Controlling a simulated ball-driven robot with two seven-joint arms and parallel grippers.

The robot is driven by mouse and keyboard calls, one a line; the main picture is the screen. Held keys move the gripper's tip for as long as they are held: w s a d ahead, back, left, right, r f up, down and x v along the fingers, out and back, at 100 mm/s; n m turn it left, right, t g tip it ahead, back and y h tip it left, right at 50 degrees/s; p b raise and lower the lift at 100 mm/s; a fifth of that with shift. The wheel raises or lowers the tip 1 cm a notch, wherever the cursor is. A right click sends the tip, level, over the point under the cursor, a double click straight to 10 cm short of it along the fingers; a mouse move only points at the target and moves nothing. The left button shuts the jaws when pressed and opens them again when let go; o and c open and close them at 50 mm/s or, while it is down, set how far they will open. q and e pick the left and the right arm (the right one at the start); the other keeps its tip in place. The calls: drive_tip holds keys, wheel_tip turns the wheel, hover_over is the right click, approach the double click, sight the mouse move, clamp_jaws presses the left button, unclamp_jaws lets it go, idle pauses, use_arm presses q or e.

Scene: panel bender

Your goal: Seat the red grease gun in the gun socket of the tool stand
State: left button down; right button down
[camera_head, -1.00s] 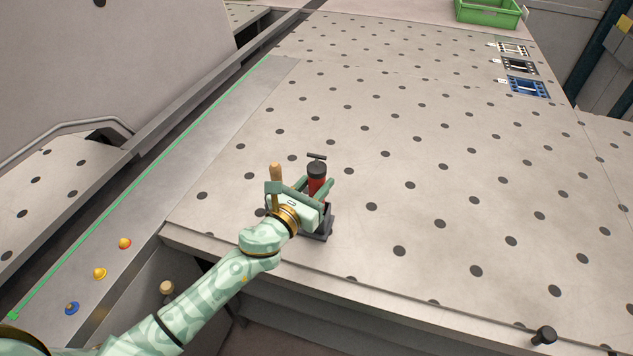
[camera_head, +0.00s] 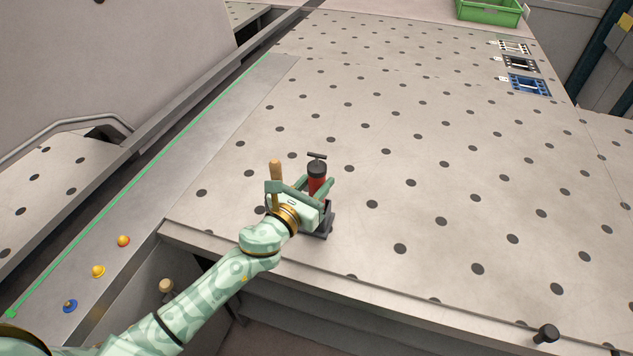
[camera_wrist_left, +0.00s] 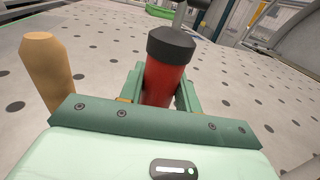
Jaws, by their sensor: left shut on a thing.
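The red grease gun (camera_head: 317,186) stands upright, with a black cap and a T-handle on top. My left gripper (camera_head: 319,188) is shut on its red body. In the left wrist view the gun (camera_wrist_left: 165,78) sits between the two green fingers (camera_wrist_left: 160,85). The dark tool stand (camera_head: 325,222) is under and beside the gripper, near the table's front edge. A wooden handle (camera_head: 276,172) rises at the gripper's left, and it also shows in the left wrist view (camera_wrist_left: 47,70). The gun's lower end and the socket are hidden behind my gripper. My right gripper is not in view.
The perforated table (camera_head: 430,150) is mostly clear. A green crate (camera_head: 489,12) stands at the far edge. Several small framed plates (camera_head: 522,64) lie at the far right. A black knob (camera_head: 545,333) is at the front right. Coloured buttons (camera_head: 98,271) sit at left.

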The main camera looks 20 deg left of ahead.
use_arm(q)
drive_tip(key=c, duration=0.9)
unclamp_jaws()
drive_tip(key=shift+s, duration=0.1)
drive_tip(key=shift+s+a+f, duration=0.1)
drive_tip(key=shift+s, duration=0.15)
drive_tip(key=b+v, duration=0.3)
drive_tip(key=v, duration=1.2)
drive_tip(key=shift+s+r, duration=0.2)
drive_tip(key=shift+s, duration=0.1)
drive_tip(key=shift+a, duration=0.1)
